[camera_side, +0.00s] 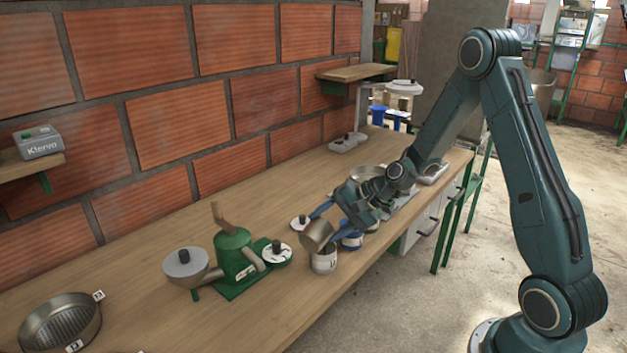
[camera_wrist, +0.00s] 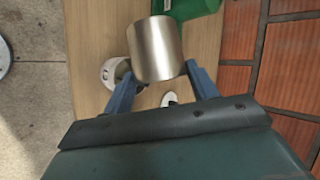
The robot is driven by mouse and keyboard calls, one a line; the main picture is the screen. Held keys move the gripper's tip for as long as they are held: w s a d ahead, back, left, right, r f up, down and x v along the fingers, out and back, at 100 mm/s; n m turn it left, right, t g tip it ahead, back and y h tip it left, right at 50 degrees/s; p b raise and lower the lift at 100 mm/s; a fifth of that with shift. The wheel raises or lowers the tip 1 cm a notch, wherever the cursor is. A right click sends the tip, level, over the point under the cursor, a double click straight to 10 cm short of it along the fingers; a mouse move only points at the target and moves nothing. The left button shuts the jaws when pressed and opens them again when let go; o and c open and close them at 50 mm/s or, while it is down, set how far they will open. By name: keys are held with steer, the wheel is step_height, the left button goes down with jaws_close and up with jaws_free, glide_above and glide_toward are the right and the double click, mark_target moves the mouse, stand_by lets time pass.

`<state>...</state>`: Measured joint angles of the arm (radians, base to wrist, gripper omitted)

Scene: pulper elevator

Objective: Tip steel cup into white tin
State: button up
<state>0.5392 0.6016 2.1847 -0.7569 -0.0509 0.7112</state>
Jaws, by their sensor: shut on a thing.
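The steel cup (camera_side: 316,236) is between the blue fingers of my gripper (camera_side: 322,217), which is shut on it. The cup is tilted, just above the white tin (camera_side: 324,262), over its rim. The tin stands upright on the bench near the front edge and has a dark mark on its side. In the wrist view the cup (camera_wrist: 155,50) fills the space between my fingers (camera_wrist: 159,72). It partly covers the white tin (camera_wrist: 109,73). I cannot see inside the cup or the tin, nor any contents falling.
A green pulper (camera_side: 235,256) stands left of the tin, with a black-knobbed lid (camera_side: 277,253) beside it. A round steel pan (camera_side: 60,324) sits front left. A brick wall (camera_side: 160,125) backs the bench.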

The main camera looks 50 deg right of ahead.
steer(key=shift+w+d+f+m+t+y, duration=0.1)
steer(key=shift+d+f+m+t+y, duration=0.1)
steer(key=shift+d+m+y, duration=0.6)
steer(key=shift+d+f+m+t+y, duration=0.15)
steer(key=shift+m+y, duration=0.2)
steer(key=shift+y, duration=0.9)
steer(key=shift+w+d+f+m+t+y, duration=0.1)
steer(key=shift+d+f+m+y, duration=0.1)
steer(key=shift+d+m+y, duration=0.6)
steer(key=shift+a+n+y, duration=0.25)
steer(key=shift+a, duration=0.05)
steer(key=shift+r, duration=0.1)
steer(key=shift+s+a+r+n+g+h, duration=0.1)
steer(key=shift+a+r+n+g+h, duration=0.1)
steer(key=shift+r+n+h, duration=0.9)
steer(key=shift+a+r+n+g+h, duration=0.2)
steer(key=shift+r+n+h, duration=0.3)
steer(key=shift+r+h, duration=1.1)
steer(key=shift+a+r+n+h, duration=0.2)
steer(key=shift+r+n+h, duration=0.45)
steer(key=shift+r+h, duration=0.7)
steer(key=shift+a+r+n+h, duration=0.2)
steer(key=shift+r+n+h, duration=0.45)
steer(key=shift+r+h, duration=0.65)
